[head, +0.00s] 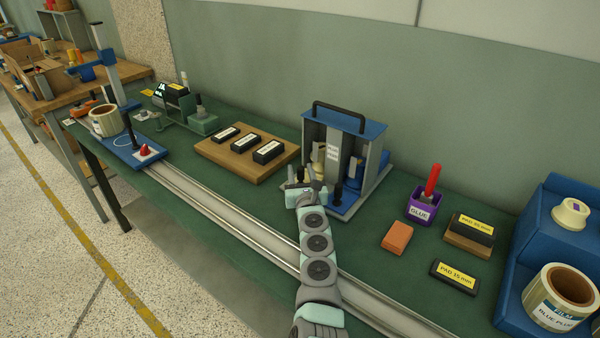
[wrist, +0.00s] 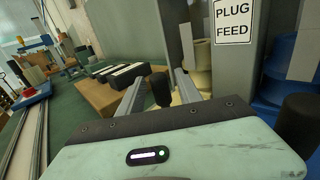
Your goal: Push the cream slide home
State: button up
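The plug feed machine (head: 370,132) is a grey and blue housing with a black top handle. Its "PLUG FEED" label (wrist: 234,21) shows in the wrist view. A cream part (head: 318,156) stands in its left opening; in the wrist view the cream part (wrist: 201,80) is just beyond my right finger, partly hidden. I cannot tell how far in it sits. A black knob (wrist: 161,88) shows between my fingers; whether it belongs to the cream slide is unclear. My gripper (head: 312,178) is in front of the opening, and its fingers (wrist: 160,77) are apart, with gaps beside the knob.
A wooden board (head: 225,150) with several black pads lies left of the machine. A purple glue holder (head: 421,209), an orange block (head: 397,237) and labelled pads (head: 454,276) lie to the right. A metal rail (head: 205,207) runs along the bench front. A black post (wrist: 297,120) stands at right.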

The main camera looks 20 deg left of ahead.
jog(key=shift+d, duration=0.1)
jog(key=p+v, duration=0.7)
jog(key=shift+s+d+r+p, duration=0.2)
jog(key=shift+s+p, duration=0.1)
jog(key=shift+p, duration=0.1)
jog(key=shift+f+p+v, duration=0.1)
jog(key=shift+p+v, duration=0.4)
jog(key=shift+v, duration=0.25)
jog(key=shift+f+p+v, duration=0.15)
jog(key=shift+p+v, duration=0.3)
jog(key=shift+v, duration=0.25)
